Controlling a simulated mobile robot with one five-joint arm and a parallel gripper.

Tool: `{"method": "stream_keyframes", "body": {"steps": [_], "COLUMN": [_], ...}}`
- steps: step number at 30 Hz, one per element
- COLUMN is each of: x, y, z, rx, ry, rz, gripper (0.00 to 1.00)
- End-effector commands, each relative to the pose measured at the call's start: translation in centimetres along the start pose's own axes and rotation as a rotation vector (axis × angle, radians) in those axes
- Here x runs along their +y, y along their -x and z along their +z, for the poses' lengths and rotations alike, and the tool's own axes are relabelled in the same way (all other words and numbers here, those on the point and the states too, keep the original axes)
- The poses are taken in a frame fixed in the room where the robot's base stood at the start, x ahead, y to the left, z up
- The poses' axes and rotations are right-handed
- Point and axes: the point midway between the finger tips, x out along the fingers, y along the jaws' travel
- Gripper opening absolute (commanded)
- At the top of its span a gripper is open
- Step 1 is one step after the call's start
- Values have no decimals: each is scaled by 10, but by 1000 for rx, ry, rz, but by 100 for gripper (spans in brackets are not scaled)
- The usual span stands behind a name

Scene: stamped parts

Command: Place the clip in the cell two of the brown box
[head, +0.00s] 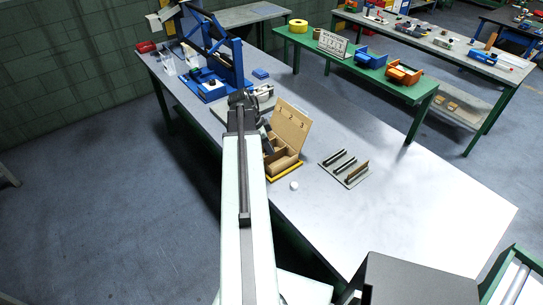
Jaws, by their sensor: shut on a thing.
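The brown box (287,165) stands open on the long grey table, its lid (291,126) raised at the back with small dark marks on it. Dividers split it into cells; my arm covers its left part, and I cannot read which cell is two. My gripper (242,98), dark and small at the far end of my arm, shows just left of and beyond the box. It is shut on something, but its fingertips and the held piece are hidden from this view. I cannot make out the clip elsewhere on the table.
Right of the box lies a grey plate (332,159) with several dark strips. A small white round thing (294,186) lies in front. A blue frame (222,66) and metal parts stand farther back. The table's right part is clear.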

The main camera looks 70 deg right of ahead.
Motion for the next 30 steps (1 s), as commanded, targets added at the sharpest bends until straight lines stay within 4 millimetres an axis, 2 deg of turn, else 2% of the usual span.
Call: {"method": "stream_keyframes", "body": {"steps": [1, 3, 6, 8, 14, 21, 23, 28, 30], "x": [-18, -39, -63, -71, -73, -73, -73, -72, -72], "y": [0, 0, 0, 0, -7, -54, -61, -60, -67], "z": [-5, -11, -17, -19, -17, 1, 4, 4, 7], "rx": [-3, -3, 8, 13, 16, 16, 16, 16, 16], "ry": [74, 190, 329, 379, 407, 405, 405, 404, 404], "rz": [-31, -80, -136, -157, -167, -166, -166, -166, -165], "gripper": [0, 0, 0, 0, 0, 0, 0, 0, 0]}}
